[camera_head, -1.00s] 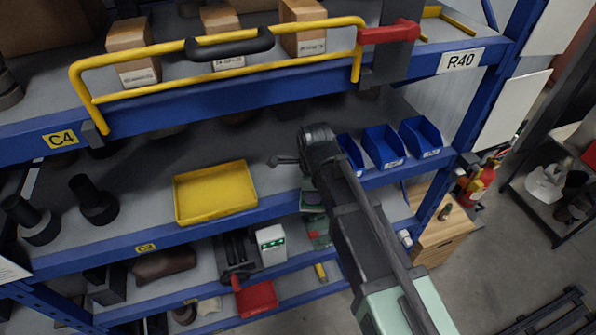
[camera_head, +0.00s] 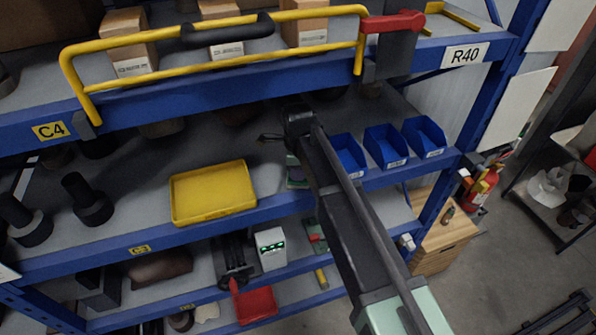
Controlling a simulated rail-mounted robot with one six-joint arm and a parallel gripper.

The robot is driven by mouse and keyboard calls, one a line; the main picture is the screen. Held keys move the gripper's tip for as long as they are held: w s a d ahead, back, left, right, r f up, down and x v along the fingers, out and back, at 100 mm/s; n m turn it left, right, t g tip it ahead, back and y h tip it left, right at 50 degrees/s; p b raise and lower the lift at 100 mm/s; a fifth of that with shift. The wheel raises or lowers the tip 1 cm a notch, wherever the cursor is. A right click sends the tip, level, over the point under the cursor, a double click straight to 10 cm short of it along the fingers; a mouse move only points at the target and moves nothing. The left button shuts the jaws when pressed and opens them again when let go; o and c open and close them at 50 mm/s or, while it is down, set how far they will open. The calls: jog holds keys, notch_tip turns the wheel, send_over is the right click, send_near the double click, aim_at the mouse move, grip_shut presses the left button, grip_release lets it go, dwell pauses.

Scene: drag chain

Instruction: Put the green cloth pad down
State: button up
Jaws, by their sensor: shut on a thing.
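The green cloth pad (camera_head: 296,173) shows as a small green and pale patch just left of my forearm, above the middle shelf. My gripper (camera_head: 296,153) is at the end of my arm, over the middle shelf between the yellow tray and the blue bins. It is shut on the pad. My wrist and forearm hide most of the fingers and part of the pad. I cannot tell whether the pad touches the shelf.
A yellow tray (camera_head: 213,193) lies to the left on the middle shelf. Several blue bins (camera_head: 385,147) stand to the right. A yellow rail (camera_head: 215,65) with a black grip crosses the upper shelf.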

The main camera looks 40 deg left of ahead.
jog(key=shift+f, duration=0.25)
jog(key=o, duration=0.9)
jog(key=shift+r, duration=0.1)
